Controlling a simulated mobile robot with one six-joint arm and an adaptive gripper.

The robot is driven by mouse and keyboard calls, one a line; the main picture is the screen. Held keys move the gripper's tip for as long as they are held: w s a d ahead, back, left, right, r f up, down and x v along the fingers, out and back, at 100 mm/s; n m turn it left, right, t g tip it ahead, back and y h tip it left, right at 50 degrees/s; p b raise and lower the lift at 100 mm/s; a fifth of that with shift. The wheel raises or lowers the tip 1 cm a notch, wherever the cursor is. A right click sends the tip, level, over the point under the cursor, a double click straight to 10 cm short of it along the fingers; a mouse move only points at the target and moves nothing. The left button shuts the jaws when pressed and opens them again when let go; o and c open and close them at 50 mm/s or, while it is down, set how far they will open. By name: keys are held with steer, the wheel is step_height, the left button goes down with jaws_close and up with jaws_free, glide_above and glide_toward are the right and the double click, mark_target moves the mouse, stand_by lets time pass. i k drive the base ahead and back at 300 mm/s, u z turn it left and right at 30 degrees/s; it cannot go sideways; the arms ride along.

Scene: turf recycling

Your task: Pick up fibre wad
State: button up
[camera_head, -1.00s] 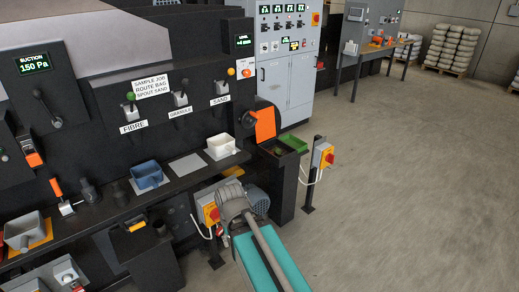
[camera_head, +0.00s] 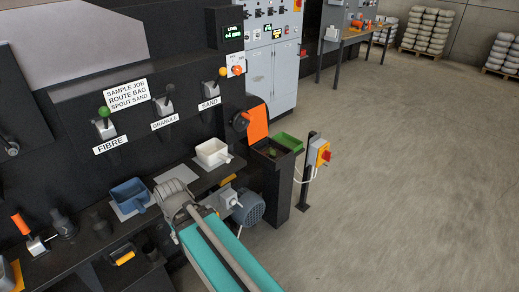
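I cannot pick out a fibre wad for certain in the head view. A black open-topped bin (camera_head: 274,170) at the centre right holds a small dark green item (camera_head: 272,152), too small to identify. The FIBRE lever with its green knob (camera_head: 104,113) is on the black machine at the left, above its label (camera_head: 110,144). A blue scoop-like tray (camera_head: 130,194) and a white one (camera_head: 212,153) sit on the ledge below the levers.
A green tray (camera_head: 288,142) is at the bin's top. A post with a yellow and red switch box (camera_head: 320,154) stands right of it. A blue motor (camera_head: 248,207) lies low beside the ledge. A workbench (camera_head: 352,38) and stacked bags (camera_head: 421,30) are behind. The concrete floor (camera_head: 410,190) at right is clear.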

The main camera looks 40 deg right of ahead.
mark_target(272, 152)
steer(key=z, duration=0.1)
steer(key=i, duration=0.75)
steer(key=z, duration=0.9)
steer(key=i, duration=0.75)
steer(key=z, duration=0.5)
steer(key=k, duration=0.95)
steer(key=z, duration=0.15)
steer(key=i, duration=0.6)
